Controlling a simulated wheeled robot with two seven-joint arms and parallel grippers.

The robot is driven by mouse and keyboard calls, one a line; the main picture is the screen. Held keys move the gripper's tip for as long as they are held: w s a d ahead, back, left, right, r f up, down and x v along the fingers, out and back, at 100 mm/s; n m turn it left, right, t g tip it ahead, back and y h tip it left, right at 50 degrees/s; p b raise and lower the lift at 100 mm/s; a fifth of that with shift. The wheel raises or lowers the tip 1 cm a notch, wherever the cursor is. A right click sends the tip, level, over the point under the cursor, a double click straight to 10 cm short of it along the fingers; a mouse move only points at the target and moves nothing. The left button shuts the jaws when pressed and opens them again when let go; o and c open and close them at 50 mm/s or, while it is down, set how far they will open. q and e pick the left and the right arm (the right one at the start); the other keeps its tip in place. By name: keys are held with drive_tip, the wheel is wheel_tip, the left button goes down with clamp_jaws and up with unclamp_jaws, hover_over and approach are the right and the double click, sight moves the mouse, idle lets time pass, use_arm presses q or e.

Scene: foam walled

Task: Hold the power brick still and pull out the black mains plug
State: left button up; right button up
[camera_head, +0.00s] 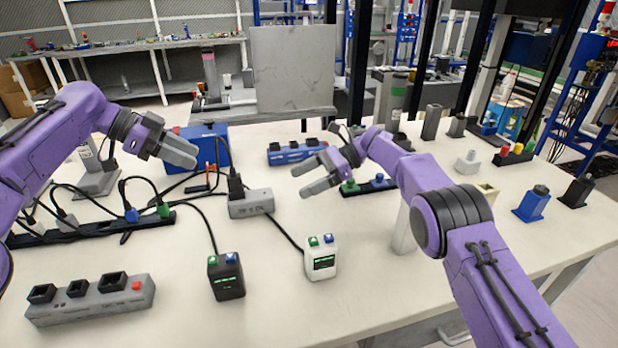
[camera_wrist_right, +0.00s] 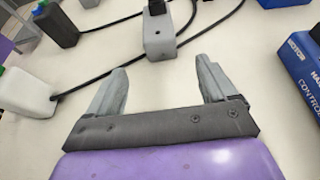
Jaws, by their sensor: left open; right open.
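The grey power brick (camera_head: 250,206) lies mid-table, and the black mains plug (camera_head: 236,187) stands upright at its left end. In the right wrist view the brick (camera_wrist_right: 160,38) lies just beyond the fingertips, with the plug (camera_wrist_right: 157,8) at its far end, cut by the top edge. My right gripper (camera_head: 304,180) is open and empty, to the right of the brick and apart from it; its two spread fingers show in the right wrist view (camera_wrist_right: 163,66). My left gripper (camera_head: 184,151) is open and empty, up and left of the plug, in front of the blue box.
A blue box (camera_head: 210,145) and blue socket strip (camera_head: 292,153) stand behind. A black strip (camera_head: 60,236) with several plugs and cables lies left. A black block (camera_head: 226,277), white block (camera_head: 321,262) and grey socket strip (camera_head: 60,310) stand in front. Cables cross around the brick.

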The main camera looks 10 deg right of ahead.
sight(270, 197)
drive_tip(key=x, duration=1)
